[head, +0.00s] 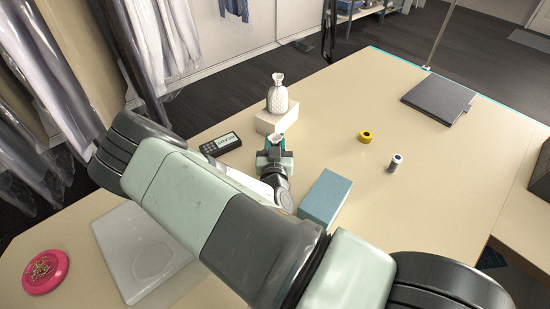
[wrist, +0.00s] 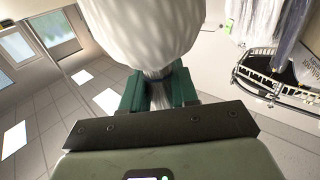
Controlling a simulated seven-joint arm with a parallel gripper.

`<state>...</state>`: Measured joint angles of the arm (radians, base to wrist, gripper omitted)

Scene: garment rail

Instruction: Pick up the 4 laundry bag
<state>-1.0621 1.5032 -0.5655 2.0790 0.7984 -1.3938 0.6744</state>
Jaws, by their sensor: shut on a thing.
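My gripper (head: 275,150) is shut on the gathered grey neck of a white laundry bag (wrist: 145,28). In the wrist view the green fingers (wrist: 157,92) close on the neck from both sides, and the bag's rounded white body bulges across the top of the picture. In the head view only a small pale piece of the held bag (head: 276,137) shows between the fingers; my gripper and arm hide the rest. I cannot see a number on the bag, nor tell whether it touches the table.
A white patterned vase (head: 278,97) stands on a pale block (head: 274,119) just behind my gripper. A black keypad device (head: 221,144) lies left, a blue box (head: 325,197) right. Yellow tape (head: 365,136) and a small cylinder (head: 395,163) lie farther right. The table (head: 430,200) is clear at the right front.

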